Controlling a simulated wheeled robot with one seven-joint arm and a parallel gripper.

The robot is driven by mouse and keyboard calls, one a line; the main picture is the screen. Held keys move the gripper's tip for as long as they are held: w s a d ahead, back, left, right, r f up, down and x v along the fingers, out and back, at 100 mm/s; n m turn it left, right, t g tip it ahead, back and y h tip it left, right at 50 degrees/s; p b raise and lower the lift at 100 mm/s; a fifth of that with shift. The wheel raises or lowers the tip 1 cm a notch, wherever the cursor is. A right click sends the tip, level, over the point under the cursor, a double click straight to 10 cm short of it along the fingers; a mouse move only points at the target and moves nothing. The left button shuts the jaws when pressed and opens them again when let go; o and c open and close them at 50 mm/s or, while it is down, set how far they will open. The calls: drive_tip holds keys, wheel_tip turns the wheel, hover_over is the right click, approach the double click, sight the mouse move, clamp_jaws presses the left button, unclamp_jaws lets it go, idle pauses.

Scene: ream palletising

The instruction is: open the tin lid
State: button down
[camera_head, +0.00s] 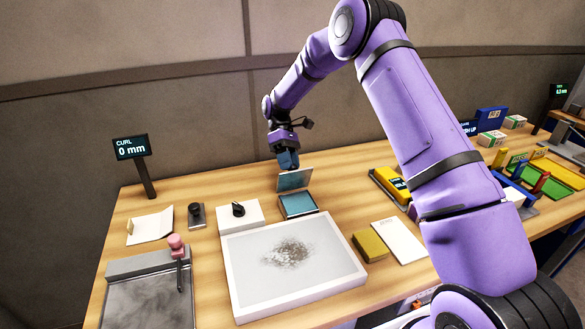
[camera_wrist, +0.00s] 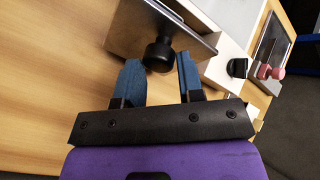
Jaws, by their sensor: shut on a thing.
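The tin (camera_head: 298,207) is a small, dark-rimmed box with a blue inside, near the back middle of the bench. Its lid (camera_head: 294,180) stands raised and tilted along the tin's back edge, and the tin's inside shows. In the wrist view the lid (camera_wrist: 135,32) is a grey plate with a round black knob (camera_wrist: 159,56). My gripper (camera_head: 288,163) is at the lid from behind and above. Its blue fingers (camera_wrist: 160,76) are shut on the knob, one on each side. In the head view the knob is hidden behind the lid.
A white block with a black dial (camera_head: 238,210) stands left of the tin. A large white tray (camera_head: 235,270) with a grey smudge lies in front. A yellow sponge-like block (camera_head: 370,245) and a white pad (camera_head: 400,241) lie to the right. A yellow device (camera_head: 388,187) stands farther right.

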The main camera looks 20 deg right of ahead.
drive_tip(key=shift+w+d+f, duration=0.2)
drive_tip(key=shift+w+f, duration=0.3)
drive_tip(key=shift+w, duration=0.2)
drive_tip(key=shift+w+d+f, duration=0.2)
drive_tip(key=shift+w+f, duration=0.25)
drive_tip(key=shift+w, duration=0.25)
drive_tip(key=c, duration=1.1)
unclamp_jaws()
drive_tip(key=shift+f, duration=0.1)
drive_tip(key=o, duration=0.3)
drive_tip(key=shift+w+d+f, duration=0.1)
drive_tip(key=shift+d, duration=0.1)
drive_tip(key=shift+a, duration=0.2)
drive_tip(key=shift+r, duration=0.2)
